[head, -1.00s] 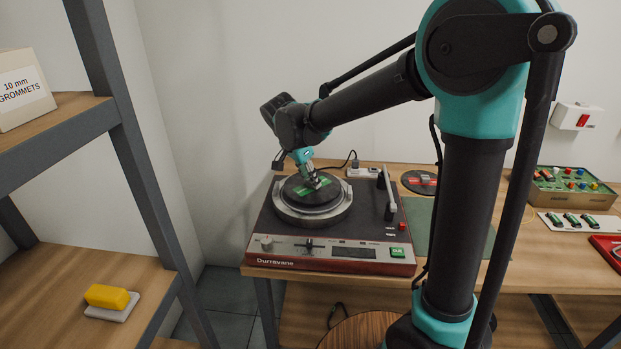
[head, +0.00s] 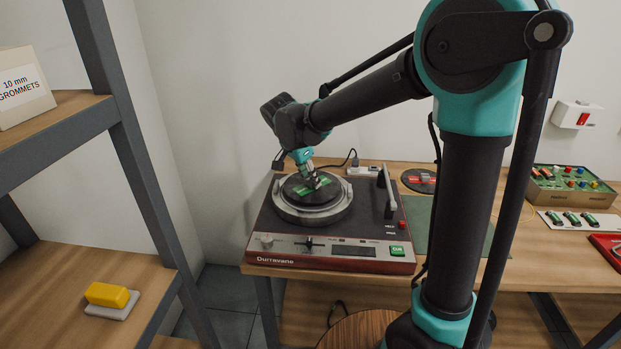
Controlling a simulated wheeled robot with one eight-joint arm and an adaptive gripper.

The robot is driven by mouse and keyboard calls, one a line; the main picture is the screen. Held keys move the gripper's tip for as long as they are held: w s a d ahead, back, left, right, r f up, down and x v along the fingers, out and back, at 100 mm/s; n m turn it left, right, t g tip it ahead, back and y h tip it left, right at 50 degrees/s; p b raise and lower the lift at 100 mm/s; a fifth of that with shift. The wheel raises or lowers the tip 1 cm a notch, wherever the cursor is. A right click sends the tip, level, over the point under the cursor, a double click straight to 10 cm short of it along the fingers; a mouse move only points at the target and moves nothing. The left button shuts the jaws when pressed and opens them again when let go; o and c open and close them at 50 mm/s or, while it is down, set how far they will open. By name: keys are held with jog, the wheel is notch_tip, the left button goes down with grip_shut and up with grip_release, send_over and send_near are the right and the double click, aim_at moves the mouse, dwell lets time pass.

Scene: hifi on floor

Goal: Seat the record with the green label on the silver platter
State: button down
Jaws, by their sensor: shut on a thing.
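The record with the green label (head: 297,193) is a black disc lying over the silver platter (head: 288,213) of the turntable (head: 268,237). It looks level and smaller than the platter, whose silver rim shows around its front. I cannot tell whether the record rests fully on the platter or sits slightly above it. My gripper (head: 316,185) reaches down from the upper left and is shut on the record near its label. The fingers hide part of the label, and the spindle does not show.
The tonearm (head: 387,190) stands at the platter's right. A record with a red label (head: 420,180) lies behind it on the bench. A green mat (head: 416,222) is at right, partly behind my arm. A shelf (head: 60,285) with a yellow block (head: 107,295) stands at left.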

jog(key=shift+f, duration=0.7)
dwell(0.7)
jog(key=c, duration=1.1)
grip_release()
jog(key=shift+c, duration=0.2)
jog(key=shift+r, duration=0.1)
jog(key=w+d+r+v, duration=0.1)
jog(key=v, duration=1.6)
jog(key=shift+w+d, duration=0.25)
jog(key=shift+d, duration=0.05)
jog(key=shift+r, duration=0.1)
